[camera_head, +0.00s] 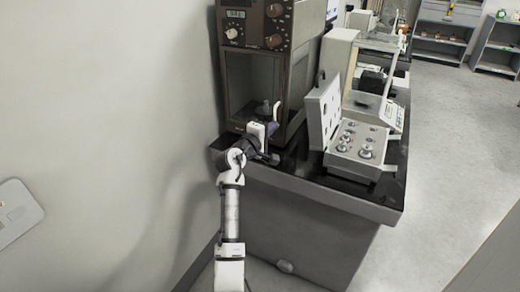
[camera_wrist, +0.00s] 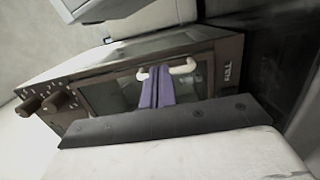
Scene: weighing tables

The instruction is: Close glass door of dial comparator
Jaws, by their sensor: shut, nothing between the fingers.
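The dial comparator (camera_head: 285,55) is a tall brown box with a small display and knobs at the top of its front. Below these is a dark-framed chamber (camera_head: 240,75), with a small object on its floor. The comparator lies tilted across the wrist view (camera_wrist: 212,60), with knobs at left and a glassy panel (camera_wrist: 105,95) on its face. I cannot tell exactly how far the glass door stands open. My gripper (camera_head: 272,127), with purple fingers, is at the chamber's lower front right. Its fingers (camera_wrist: 155,86) are together and empty; contact with the door is unclear.
An open case (camera_head: 375,170) with several metal weights stands right of the comparator on the dark tabletop (camera_head: 330,195). A pale balance (camera_head: 392,115) stands behind it. The wall (camera_head: 100,100) is close on the left. Free floor (camera_head: 450,150) lies to the right.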

